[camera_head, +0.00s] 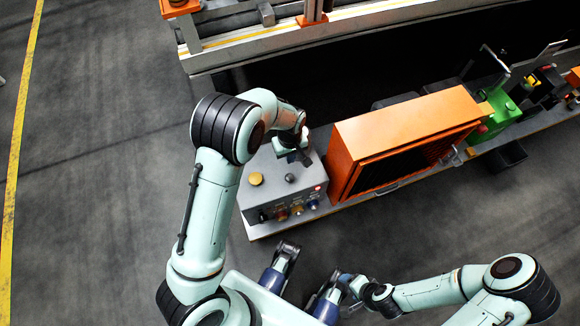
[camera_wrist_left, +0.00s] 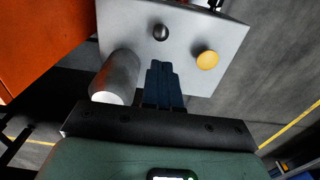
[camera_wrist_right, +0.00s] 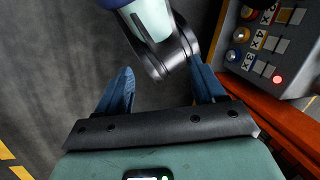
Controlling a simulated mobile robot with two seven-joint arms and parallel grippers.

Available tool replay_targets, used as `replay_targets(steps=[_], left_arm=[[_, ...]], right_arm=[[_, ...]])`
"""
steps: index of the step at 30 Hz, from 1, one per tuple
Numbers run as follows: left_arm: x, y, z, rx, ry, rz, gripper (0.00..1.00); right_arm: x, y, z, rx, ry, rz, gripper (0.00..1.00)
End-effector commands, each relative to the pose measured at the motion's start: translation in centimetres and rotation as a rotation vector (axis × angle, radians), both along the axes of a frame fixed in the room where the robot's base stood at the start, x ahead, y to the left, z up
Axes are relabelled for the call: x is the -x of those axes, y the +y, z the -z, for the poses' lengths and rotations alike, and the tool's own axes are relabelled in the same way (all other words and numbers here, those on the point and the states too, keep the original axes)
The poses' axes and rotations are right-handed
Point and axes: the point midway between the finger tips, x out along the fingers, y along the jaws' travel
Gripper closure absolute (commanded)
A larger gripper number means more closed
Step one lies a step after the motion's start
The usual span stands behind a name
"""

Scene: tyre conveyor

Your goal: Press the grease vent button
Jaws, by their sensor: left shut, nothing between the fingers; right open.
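A grey control box (camera_head: 248,202) stands on the platform in the head view. Its top bears a yellow mushroom button (camera_head: 256,179) and a dark round knob (camera_head: 290,178). Its front carries a row of small coloured buttons (camera_head: 298,209); I cannot read which is the grease vent button. My left gripper (camera_wrist_left: 163,68) is shut and empty over the box top, beside a grey cylinder (camera_wrist_left: 118,75), the dark knob (camera_wrist_left: 161,32) and the yellow button (camera_wrist_left: 207,60). My right gripper (camera_wrist_right: 160,68) is open and empty, low in front of the box, with the button panel (camera_wrist_right: 262,45) at its upper right.
A large orange cabinet (camera_head: 405,125) stands right of the box. Green equipment (camera_head: 497,119) lies beyond it. A conveyor frame (camera_head: 290,42) runs along the back. Open dark floor lies to the left, with a yellow line (camera_head: 17,145).

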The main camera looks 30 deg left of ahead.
Motion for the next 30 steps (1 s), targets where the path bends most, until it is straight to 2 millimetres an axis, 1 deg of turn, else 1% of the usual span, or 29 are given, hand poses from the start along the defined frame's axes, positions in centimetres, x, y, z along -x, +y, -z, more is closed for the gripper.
replay_targets(steps=[5,12,18,21,24,30], left_arm=[[0.1,0.1,3.1,-0.001,0.006,-0.001,1.00],[0.1,0.1,8.4,0.000,0.005,-0.001,1.00],[0.1,0.0,11.8,0.000,0.004,0.000,1.00],[0.0,0.0,12.8,-0.001,0.002,0.000,1.00],[0.0,0.0,13.4,0.000,0.001,0.001,1.00],[0.0,0.0,13.6,0.001,0.001,0.001,1.00]], right_arm=[[-1.1,-0.5,1.1,0.014,-0.028,0.013,0.31],[-3.2,-1.6,3.0,0.042,-0.086,0.037,0.31],[-4.9,-2.4,4.0,0.063,-0.129,0.054,0.31],[-5.4,-2.7,4.3,0.070,-0.144,0.061,0.31],[-5.8,-2.9,4.5,0.074,-0.153,0.064,0.31],[-5.9,-2.9,4.5,0.077,-0.157,0.065,0.31]])
